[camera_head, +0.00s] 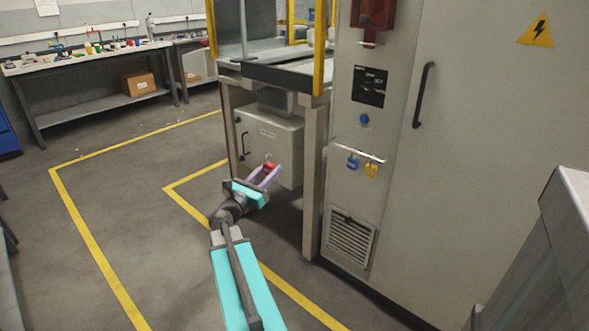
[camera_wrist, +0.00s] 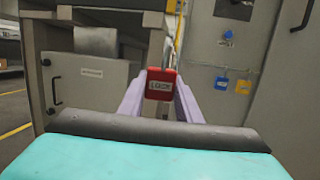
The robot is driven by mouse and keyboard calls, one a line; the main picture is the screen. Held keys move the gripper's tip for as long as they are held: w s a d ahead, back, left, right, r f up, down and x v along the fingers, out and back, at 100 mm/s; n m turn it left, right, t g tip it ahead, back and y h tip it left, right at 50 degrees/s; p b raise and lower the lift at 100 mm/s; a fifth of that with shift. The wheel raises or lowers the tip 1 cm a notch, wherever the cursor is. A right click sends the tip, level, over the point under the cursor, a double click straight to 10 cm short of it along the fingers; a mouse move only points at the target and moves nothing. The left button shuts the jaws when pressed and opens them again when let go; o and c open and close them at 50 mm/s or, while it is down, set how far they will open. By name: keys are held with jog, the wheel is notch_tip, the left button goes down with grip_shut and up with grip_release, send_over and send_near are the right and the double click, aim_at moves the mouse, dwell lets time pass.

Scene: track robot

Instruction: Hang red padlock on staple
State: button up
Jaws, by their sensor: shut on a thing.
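The red padlock (camera_head: 270,166) is between the fingers of my gripper (camera_head: 267,175), in front of the grey box under the machine frame. In the wrist view the red padlock (camera_wrist: 160,86) has a pale label, and its shackle points up. My gripper (camera_wrist: 160,95) is shut on its body. A red switch unit (camera_head: 373,14) with a metal piece below it (camera_head: 367,42) is high on the grey cabinet. A metal rail (camera_head: 358,150) lower down carries a blue padlock (camera_head: 352,163) and a yellow padlock (camera_head: 371,170). I cannot tell for certain which part is the staple.
The grey cabinet (camera_head: 470,150) has a long door handle (camera_head: 423,95) and a blue button (camera_head: 364,119). The machine frame's leg (camera_head: 312,180) stands between my gripper and the cabinet front. A workbench (camera_head: 90,58) is at the back left. Open floor (camera_head: 130,210) lies left.

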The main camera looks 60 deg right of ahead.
jog(key=w+a+n+t, duration=0.1)
jog(key=w+a+t, duration=0.1)
jog(key=w+a, duration=0.6)
jog(key=w+a+n+t, duration=0.25)
jog(key=w+a, duration=0.25)
jog(key=a, duration=0.6)
jog(key=w+a+n+t, duration=0.1)
jog(key=w+a+t, duration=0.2)
jog(key=w+a, duration=0.5)
jog(key=a+n+t+y, duration=0.4)
jog(key=a+t, duration=0.3)
jog(key=a, duration=2.7)
jog(key=shift+w+a+r, duration=0.3)
jog(key=shift+w+r, duration=0.1)
jog(key=shift+a, duration=0.1)
